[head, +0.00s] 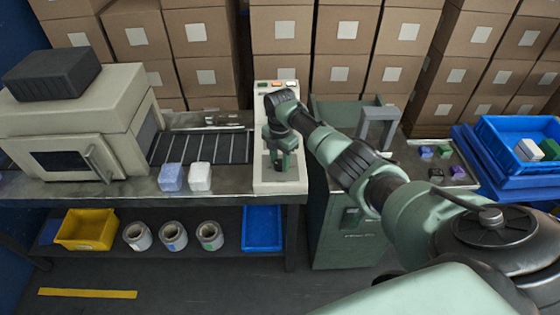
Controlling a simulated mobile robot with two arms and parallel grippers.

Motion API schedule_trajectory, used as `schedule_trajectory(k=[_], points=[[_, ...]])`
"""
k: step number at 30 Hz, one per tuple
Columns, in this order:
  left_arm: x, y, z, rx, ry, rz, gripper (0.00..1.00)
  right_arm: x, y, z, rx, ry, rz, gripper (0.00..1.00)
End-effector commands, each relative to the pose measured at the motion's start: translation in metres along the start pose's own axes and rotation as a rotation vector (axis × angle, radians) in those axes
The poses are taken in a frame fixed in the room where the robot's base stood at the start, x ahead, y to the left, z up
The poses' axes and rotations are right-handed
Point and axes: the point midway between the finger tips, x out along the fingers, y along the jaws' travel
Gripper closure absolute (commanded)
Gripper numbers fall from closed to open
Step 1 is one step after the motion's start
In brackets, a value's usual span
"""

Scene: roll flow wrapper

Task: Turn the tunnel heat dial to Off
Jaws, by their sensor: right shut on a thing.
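My left gripper is not in view.
A beige tunnel machine (75,125) and roller conveyor (200,147) are left of the panel. Blue (171,177) and white (200,177) wrapped packs sit at the bench's front. A green cabinet (345,235) stands right of the panel. Stacked cartons (283,55) close off the back.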

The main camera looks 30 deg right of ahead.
Motion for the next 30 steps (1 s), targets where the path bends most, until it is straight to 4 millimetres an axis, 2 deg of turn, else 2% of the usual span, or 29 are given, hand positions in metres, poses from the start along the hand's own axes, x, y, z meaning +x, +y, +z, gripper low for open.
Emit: schedule_trajectory(k=[10,11,12,13,23,26,30], points=[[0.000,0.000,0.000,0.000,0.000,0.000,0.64,0.000,0.000,0.000,-0.002,-0.001,0.000,1.00],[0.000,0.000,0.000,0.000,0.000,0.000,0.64,0.000,0.000,0.000,-0.002,-0.001,0.000,0.54],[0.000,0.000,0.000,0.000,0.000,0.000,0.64,0.000,0.000,0.000,-0.002,-0.001,0.000,0.43],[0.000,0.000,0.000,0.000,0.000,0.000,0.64,0.000,0.000,0.000,-0.001,-0.001,0.000,0.41],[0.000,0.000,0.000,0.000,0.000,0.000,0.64,-0.003,0.000,0.001,-0.001,-0.001,0.001,0.41],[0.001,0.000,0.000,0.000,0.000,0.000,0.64,-0.012,0.001,0.001,-0.001,-0.002,0.004,0.41],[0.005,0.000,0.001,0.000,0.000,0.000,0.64,-0.035,0.001,0.001,-0.001,-0.002,0.005,0.41]])
